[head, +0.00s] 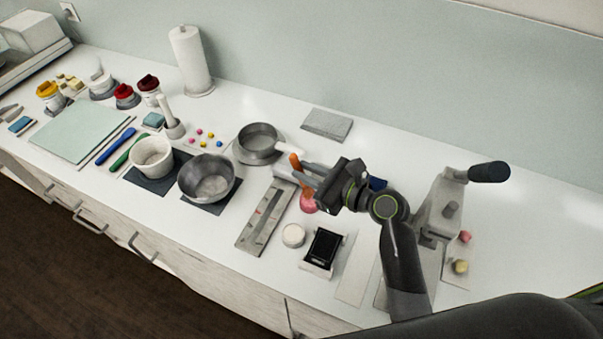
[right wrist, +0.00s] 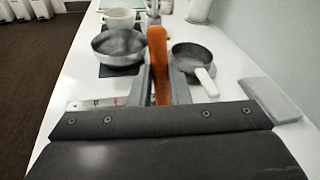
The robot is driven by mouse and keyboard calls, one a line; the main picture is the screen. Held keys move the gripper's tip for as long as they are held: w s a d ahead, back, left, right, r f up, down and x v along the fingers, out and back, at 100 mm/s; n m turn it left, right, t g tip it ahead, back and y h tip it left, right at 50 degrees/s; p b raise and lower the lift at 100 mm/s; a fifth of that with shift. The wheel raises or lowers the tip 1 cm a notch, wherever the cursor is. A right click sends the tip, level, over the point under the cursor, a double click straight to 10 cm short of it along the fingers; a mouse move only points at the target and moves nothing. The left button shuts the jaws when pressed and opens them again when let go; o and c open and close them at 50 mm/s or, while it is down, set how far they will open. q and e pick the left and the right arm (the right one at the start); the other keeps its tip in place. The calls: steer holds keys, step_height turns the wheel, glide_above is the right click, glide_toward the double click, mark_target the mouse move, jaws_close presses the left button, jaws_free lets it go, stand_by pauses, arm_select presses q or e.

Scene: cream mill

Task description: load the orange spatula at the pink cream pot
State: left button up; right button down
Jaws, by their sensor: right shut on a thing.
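My right gripper (head: 302,176) is shut on the orange spatula (head: 295,161). In the right wrist view the spatula (right wrist: 159,62) stands up between the two grey fingers (right wrist: 158,85). The pink cream pot (head: 309,204) shows in the head view just below the gripper, partly covered by it. Whether the spatula touches the pot cannot be told, and its lower end is hidden. My left gripper is not in view.
A steel pan (head: 258,140) with a pale handle and a steel bowl (head: 207,179) stand left of the gripper. A white jar (head: 293,235), a black-topped scale (head: 323,248) and a cranked mill (head: 440,205) are near. A grey slab (head: 327,124) lies behind.

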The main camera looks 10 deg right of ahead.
steer(key=shift+f, duration=0.5)
step_height(320, 180, up, 6)
steer(key=p, duration=0.7)
stand_by(0.6)
stand_by(0.5)
